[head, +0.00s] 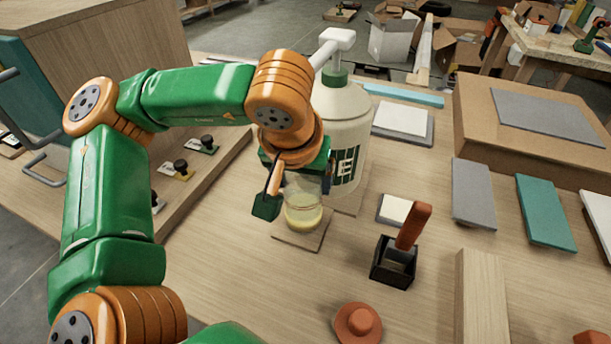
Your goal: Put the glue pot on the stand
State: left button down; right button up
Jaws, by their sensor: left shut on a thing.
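The glue pot, a clear glass jar with pale yellow contents (304,217), is in the middle of the head view. My left gripper (295,196) comes down over it from above and is shut on it; a dark green finger shows at its left side. The gripper and wrist hide part of the jar's top. A thin square wooden board (289,239), which looks like the stand, is directly below the jar. I cannot tell whether the jar's base touches it. My right gripper is not in view.
A large white pump bottle (345,110) stands close behind the jar. A black holder with a brown-handled tool (393,270) and a reddish-brown hat-shaped thing (358,322) are in front to the right. A large cardboard box (530,125) and flat panels lie farther right.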

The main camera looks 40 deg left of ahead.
pick_arm(q)
jog(key=shift+f+b, duration=0.2)
jog(key=shift+b, duration=0.1)
grip_release()
jog(key=shift+r, duration=0.1)
jog(key=shift+r+p, duration=0.4)
jog(key=shift+p, duration=0.05)
jog(key=p+v, duration=0.1)
jog(key=v, duration=1)
jog(key=shift+s+r+p, duration=0.25)
jog(key=shift+r+p, duration=0.05)
jog(key=shift+p, duration=0.05)
jog(key=shift+d, duration=0.1)
